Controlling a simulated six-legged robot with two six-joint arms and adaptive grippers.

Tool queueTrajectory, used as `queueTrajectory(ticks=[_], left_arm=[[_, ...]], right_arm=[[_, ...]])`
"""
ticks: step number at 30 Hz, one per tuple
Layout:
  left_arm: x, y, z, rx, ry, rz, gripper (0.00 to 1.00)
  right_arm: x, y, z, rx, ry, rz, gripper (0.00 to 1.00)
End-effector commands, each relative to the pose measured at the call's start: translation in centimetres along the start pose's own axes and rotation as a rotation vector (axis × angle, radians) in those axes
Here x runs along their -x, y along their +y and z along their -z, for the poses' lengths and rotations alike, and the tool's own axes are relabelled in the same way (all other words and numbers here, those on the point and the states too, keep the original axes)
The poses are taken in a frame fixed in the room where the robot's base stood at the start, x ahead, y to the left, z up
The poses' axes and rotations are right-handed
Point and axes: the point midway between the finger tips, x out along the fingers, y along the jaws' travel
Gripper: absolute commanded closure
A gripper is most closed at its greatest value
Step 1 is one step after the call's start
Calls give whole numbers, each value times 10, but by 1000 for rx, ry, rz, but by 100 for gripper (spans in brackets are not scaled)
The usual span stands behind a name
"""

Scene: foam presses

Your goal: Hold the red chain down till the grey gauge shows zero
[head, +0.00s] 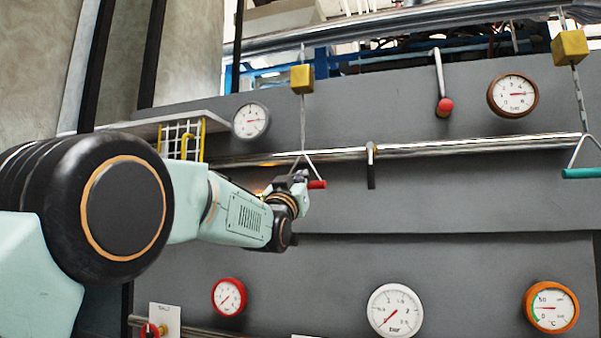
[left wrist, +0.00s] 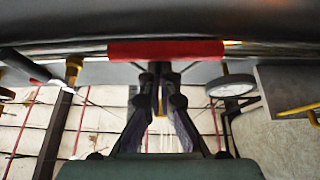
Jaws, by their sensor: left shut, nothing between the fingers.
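The red chain's handle (head: 317,184) is a short red bar under a wire triangle, hung from a chain below a yellow block (head: 302,79). In the left wrist view the red bar (left wrist: 165,49) lies across the top. My left gripper (head: 299,180) is at the bar's left part in the head view; in the wrist view its shut, empty fingers (left wrist: 158,70) end at the bar's edge. Whether they touch it I cannot tell. The grey gauge (head: 251,121) is left of the chain; its needle points roughly right, its numbers too small to read. My right gripper is not in view.
A teal handle (head: 582,173) hangs on another chain at the right. A red-knobbed lever (head: 445,106) and a dark-ended lever (head: 371,175) sit between. A chrome pipe (head: 480,146) runs behind. Other gauges include a red one (head: 229,297) and a large white one (head: 395,310).

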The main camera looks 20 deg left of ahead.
Motion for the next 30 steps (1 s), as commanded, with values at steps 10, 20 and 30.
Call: queueTrajectory(ticks=[10,20,30], left_arm=[[2,0,-3,0,-1,0,100],[18,0,-33,0,-4,-1,100],[35,0,-63,0,-7,-1,100]], right_arm=[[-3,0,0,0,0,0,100],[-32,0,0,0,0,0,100],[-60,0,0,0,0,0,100]])
